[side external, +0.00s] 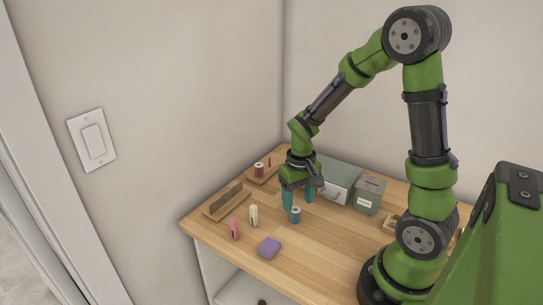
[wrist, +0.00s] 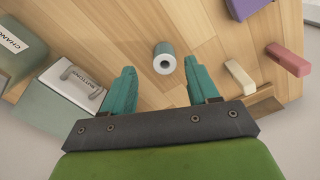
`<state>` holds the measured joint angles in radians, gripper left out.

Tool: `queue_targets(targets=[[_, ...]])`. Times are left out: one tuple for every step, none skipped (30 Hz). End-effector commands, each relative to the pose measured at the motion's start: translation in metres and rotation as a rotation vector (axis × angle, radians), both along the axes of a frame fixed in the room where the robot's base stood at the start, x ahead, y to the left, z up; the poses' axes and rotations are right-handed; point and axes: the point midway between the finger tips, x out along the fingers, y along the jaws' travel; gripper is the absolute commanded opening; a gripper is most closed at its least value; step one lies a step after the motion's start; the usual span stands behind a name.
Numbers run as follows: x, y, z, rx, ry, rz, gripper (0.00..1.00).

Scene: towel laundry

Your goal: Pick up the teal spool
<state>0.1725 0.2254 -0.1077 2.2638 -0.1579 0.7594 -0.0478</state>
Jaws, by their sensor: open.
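The teal spool (side external: 295,215) stands upright on the wooden table, with a pale top. In the wrist view my gripper (wrist: 160,66) is open with nothing clamped, and gaps show on both sides of the spool. How far the fingertips are above the table is hard to tell.
A purple block (side external: 269,247), pink block (side external: 234,229) and cream block (side external: 253,215) stand nearby. A wooden rack (side external: 222,205) and a red spool on a stand (side external: 259,170) lie behind left. The "BUTTONS" drawer box (wrist: 82,85) and "CHANGE" box (side external: 369,195) stand behind right. Front table is clear.

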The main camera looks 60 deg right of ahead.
Motion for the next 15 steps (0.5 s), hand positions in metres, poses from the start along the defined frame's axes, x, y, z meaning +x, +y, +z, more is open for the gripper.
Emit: queue_targets(targets=[[-0.001, 0.002, -0.006, 0.001, 0.004, 0.002, 0.59], [-0.001, 0.003, -0.011, 0.002, 0.006, 0.001, 0.59], [-0.001, 0.004, -0.018, 0.002, 0.007, 0.001, 0.59], [-0.001, 0.005, -0.023, 0.002, 0.007, 0.002, 0.59], [-0.001, 0.006, -0.027, 0.002, 0.008, 0.001, 0.59], [-0.001, 0.006, -0.033, 0.002, 0.007, 0.0, 0.59], [-0.001, 0.006, -0.037, 0.002, 0.006, 0.0, 0.59], [0.0, 0.006, -0.04, 0.001, 0.005, 0.0, 0.59], [0.0, 0.006, -0.044, 0.001, 0.004, 0.0, 0.59], [0.0, 0.006, -0.046, 0.001, 0.004, -0.001, 0.59], [0.0, 0.006, -0.047, 0.001, 0.003, -0.001, 0.59], [0.0, 0.006, -0.048, 0.0, 0.001, -0.001, 0.59], [0.0, 0.006, -0.048, 0.0, 0.001, -0.001, 0.59], [0.0, 0.006, -0.048, 0.0, 0.0, -0.001, 0.59], [0.0, 0.006, -0.048, 0.001, 0.0, -0.001, 0.59]])
